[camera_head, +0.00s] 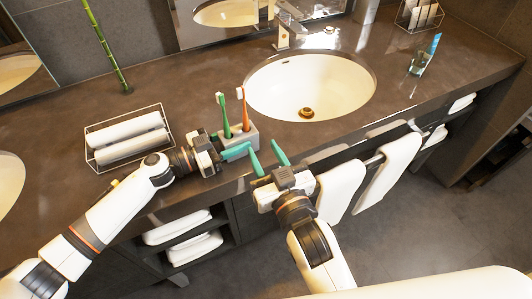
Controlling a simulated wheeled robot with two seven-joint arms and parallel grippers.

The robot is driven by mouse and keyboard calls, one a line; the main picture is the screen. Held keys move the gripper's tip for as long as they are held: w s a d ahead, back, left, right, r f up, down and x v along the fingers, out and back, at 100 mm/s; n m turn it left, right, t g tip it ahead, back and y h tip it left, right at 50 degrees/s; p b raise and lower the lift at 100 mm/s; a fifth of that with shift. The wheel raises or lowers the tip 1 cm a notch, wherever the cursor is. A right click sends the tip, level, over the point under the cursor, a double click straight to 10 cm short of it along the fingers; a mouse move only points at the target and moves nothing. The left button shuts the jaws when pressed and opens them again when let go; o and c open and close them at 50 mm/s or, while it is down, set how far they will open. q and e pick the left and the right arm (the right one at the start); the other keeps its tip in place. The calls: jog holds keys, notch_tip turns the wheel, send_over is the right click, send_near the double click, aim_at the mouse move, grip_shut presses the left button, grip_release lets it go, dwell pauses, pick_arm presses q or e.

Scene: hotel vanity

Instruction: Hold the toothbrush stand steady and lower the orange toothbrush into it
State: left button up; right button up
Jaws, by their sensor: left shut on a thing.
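The toothbrush stand (242,139) is a small grey block on the dark counter, left of the sink. A green toothbrush (225,116) and the orange toothbrush (244,110) stand upright at it, both with heads up. The orange one's lower end meets the top of the stand; how deep it sits I cannot tell. My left gripper (228,148) comes in from the left and is shut on the stand, with one teal finger along its near side. My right gripper (268,158) is open and empty, just in front of the stand by the counter's front edge.
A wire basket with rolled white towels (126,138) stands left of my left gripper. The sink (311,86) and tap (288,30) lie behind right. A glass with a blue toothbrush (420,62) stands far right. White towels (388,170) hang on a front rail.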

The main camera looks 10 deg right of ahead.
pick_arm(q)
jog(key=o, duration=1.2)
jog(key=shift+c, duration=0.2)
